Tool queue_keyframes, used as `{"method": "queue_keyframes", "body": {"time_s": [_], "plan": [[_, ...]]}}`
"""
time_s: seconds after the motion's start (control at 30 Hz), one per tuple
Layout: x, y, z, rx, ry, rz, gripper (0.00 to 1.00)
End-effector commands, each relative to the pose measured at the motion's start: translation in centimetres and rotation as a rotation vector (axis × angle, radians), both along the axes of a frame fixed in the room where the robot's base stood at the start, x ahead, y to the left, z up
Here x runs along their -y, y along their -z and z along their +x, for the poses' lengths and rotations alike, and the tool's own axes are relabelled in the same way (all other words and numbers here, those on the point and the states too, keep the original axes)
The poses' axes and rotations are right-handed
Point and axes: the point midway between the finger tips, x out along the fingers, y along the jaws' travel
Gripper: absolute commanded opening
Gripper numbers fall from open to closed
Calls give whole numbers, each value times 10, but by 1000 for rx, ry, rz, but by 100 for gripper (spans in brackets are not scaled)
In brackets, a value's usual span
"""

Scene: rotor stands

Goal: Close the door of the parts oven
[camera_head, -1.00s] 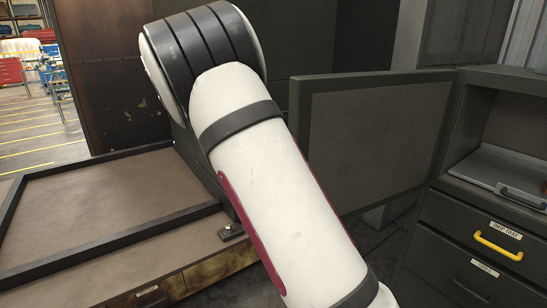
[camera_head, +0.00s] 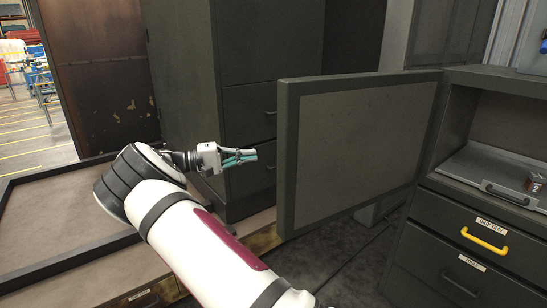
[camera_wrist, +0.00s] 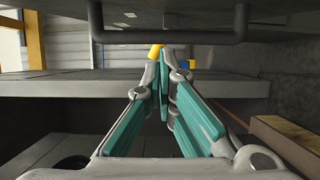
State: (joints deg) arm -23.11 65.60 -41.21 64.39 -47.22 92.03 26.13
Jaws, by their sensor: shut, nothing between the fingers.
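The oven door (camera_head: 365,150) is a flat dark grey-green panel with a lighter inner face. It stands wide open, joined at its right edge to the parts oven (camera_head: 455,120), whose chamber is open. My gripper (camera_head: 254,156) is shut and empty, with teal finger pads. It points right, left of the door's free edge, with a small gap between them in the picture; depth is hard to judge. In the wrist view my gripper (camera_wrist: 163,52) has its fingertips together, below a dark bar (camera_wrist: 190,36). I cannot tell what that bar belongs to.
A grey tray (camera_head: 480,175) with a handle sits in the chamber, bearing a small box (camera_head: 536,184). Below are drawers, one with a yellow handle (camera_head: 484,240). A dark drawer cabinet (camera_head: 245,60) stands behind my gripper. A framed bench top (camera_head: 60,220) lies at left.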

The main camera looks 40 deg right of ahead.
Motion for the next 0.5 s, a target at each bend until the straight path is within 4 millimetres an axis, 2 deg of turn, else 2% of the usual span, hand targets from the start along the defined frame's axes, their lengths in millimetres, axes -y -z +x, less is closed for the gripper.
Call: {"method": "queue_keyframes", "body": {"time_s": [0.03,0.27,0.5], "plan": [[11,-1,-5,-2,3,2,0],[53,-1,-21,-2,2,2,0],[50,-1,-49,-1,0,3,0]]}}
